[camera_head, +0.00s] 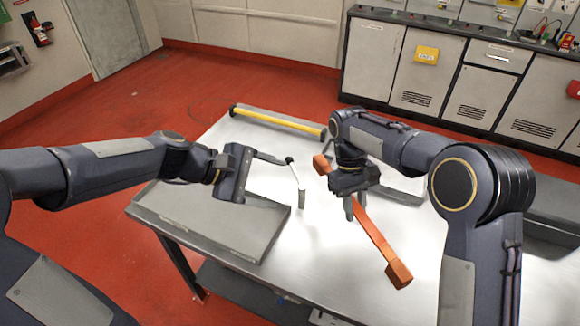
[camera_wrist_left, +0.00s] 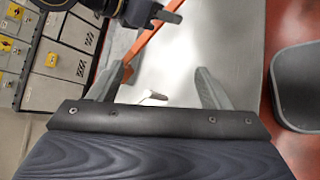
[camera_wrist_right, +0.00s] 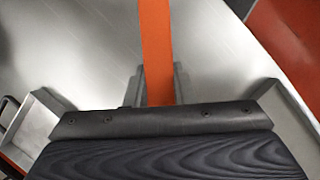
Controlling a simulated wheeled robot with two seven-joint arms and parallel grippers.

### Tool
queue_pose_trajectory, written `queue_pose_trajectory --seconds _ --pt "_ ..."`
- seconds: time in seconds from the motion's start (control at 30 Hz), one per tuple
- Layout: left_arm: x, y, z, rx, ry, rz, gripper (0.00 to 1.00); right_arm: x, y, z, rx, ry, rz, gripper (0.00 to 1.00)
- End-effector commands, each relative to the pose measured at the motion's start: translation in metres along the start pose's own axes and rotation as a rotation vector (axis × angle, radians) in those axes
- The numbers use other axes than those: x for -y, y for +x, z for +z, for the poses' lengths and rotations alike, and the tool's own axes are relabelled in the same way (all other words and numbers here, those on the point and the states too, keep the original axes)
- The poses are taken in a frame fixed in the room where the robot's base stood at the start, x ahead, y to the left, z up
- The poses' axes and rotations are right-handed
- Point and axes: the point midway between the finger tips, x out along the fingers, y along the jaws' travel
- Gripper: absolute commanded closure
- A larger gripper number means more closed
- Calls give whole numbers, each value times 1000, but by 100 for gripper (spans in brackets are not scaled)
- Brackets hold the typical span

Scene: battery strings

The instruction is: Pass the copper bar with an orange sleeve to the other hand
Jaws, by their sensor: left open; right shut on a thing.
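The copper bar with an orange sleeve (camera_head: 373,233) is held above the table, slanting from upper left to lower right in the head view. My right gripper (camera_head: 352,207) is shut on it, towards its far end. In the right wrist view the orange bar (camera_wrist_right: 156,50) runs up between the fingers. My left gripper (camera_head: 273,180) is open and empty, to the left of the bar and apart from it. In the left wrist view its fingers (camera_wrist_left: 160,88) are spread, and part of the bar (camera_wrist_left: 147,38) shows beyond them beside my right gripper.
A grey tray (camera_head: 215,222) lies at the left side of the white table (camera_head: 312,262). A yellow bar (camera_head: 275,121) lies along the far edge. Another tray (camera_head: 405,190) is partly hidden behind my right arm. Grey cabinets (camera_head: 430,75) stand behind.

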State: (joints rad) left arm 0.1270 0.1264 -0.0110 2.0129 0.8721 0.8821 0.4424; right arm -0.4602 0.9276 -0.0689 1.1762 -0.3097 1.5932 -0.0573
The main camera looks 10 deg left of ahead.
Motion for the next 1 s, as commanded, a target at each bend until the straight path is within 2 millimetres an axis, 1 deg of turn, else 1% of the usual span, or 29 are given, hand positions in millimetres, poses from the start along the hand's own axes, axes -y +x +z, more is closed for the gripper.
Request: queue_pose_trajectory --seconds 0.03,0.1,0.2,0.3,0.43,0.5,0.6,0.67,0.77,1.0 --pt "-11 16 -15 28 -110 21 29 0 -1 0 -2 0 0 100" --pt "-26 34 -34 65 -258 60 29 0 -1 0 -2 0 0 100" --pt "-41 60 -61 111 -455 110 29 0 -1 0 -2 1 0 100" --pt "-51 82 -86 146 -619 152 29 0 -1 0 -2 1 0 100" --pt "-57 102 -110 177 -765 190 29 0 -1 0 -2 1 0 100" --pt "-58 108 -118 187 -814 203 29 0 -1 0 -2 1 0 100" --pt "-60 115 -123 194 -847 213 29 0 -1 0 -2 1 0 100" --pt "-61 119 -123 197 -854 215 29 0 -1 0 -2 1 0 100" --pt "-64 131 -122 197 -853 213 29 0 -1 0 -2 1 0 100" --pt "-76 174 -117 198 -851 211 29 0 -1 0 -2 1 0 100"
